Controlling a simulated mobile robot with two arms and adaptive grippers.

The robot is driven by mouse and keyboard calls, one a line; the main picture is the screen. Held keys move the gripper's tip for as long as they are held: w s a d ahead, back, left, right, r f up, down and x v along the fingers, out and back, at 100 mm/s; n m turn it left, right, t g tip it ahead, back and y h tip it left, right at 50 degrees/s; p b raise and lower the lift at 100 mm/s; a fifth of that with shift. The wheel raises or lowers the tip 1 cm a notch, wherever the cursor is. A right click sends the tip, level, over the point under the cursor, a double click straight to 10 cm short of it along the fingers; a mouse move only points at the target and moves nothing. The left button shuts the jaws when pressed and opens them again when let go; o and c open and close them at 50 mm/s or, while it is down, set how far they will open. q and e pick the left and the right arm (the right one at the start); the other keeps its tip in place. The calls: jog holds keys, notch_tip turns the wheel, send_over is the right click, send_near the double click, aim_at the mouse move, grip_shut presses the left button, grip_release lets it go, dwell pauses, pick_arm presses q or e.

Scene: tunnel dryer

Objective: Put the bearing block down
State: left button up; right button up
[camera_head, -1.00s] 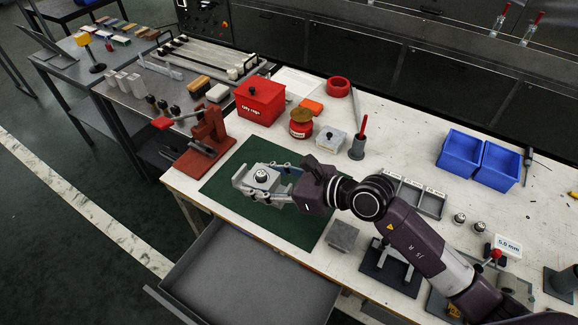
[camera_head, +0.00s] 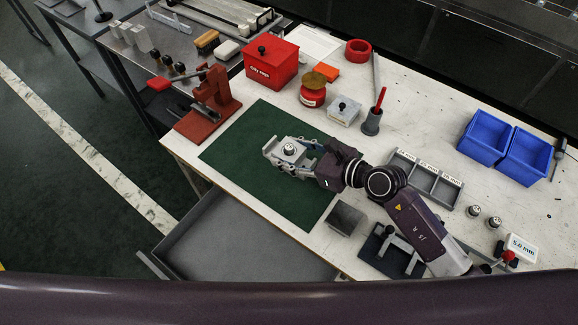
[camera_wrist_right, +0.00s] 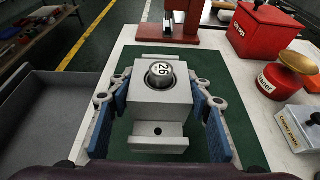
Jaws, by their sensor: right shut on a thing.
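The bearing block (camera_wrist_right: 158,108) is a light grey block with a round insert marked 26 on its top. It also shows small in the head view (camera_head: 279,157). My right gripper (camera_head: 287,154) has its blue-padded fingers along both sides of the block, and is shut on it. In the right wrist view my right gripper (camera_wrist_right: 160,115) and the block are over the green mat (camera_wrist_right: 238,95). The same mat (camera_head: 240,165) lies on the white bench in the head view. I cannot tell whether the block touches the mat. My left gripper is not in view.
A red arbor press (camera_head: 212,100) stands at the mat's far left corner. A red rag box (camera_head: 271,62), a red tin (camera_head: 313,95) and a clear-lidded box (camera_head: 344,110) stand behind the mat. A grey block (camera_head: 345,218) lies right of the mat. An open drawer (camera_head: 235,240) juts out in front.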

aim_at(289, 175)
notch_tip(289, 175, down, 3)
jog(key=shift+a+r, duration=0.1)
jog(key=shift+r, duration=0.05)
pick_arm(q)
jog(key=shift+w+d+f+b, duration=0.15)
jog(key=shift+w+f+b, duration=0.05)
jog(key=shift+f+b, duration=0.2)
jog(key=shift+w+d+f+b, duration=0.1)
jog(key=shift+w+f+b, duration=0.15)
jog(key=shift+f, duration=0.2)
pick_arm(e)
jog(key=shift+f, duration=2.05)
jog(key=shift+f+b, duration=0.25)
jog(key=shift+b, duration=0.05)
jog(key=o, duration=1.5)
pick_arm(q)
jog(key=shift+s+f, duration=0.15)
pick_arm(e)
jog(key=shift+o, duration=0.2)
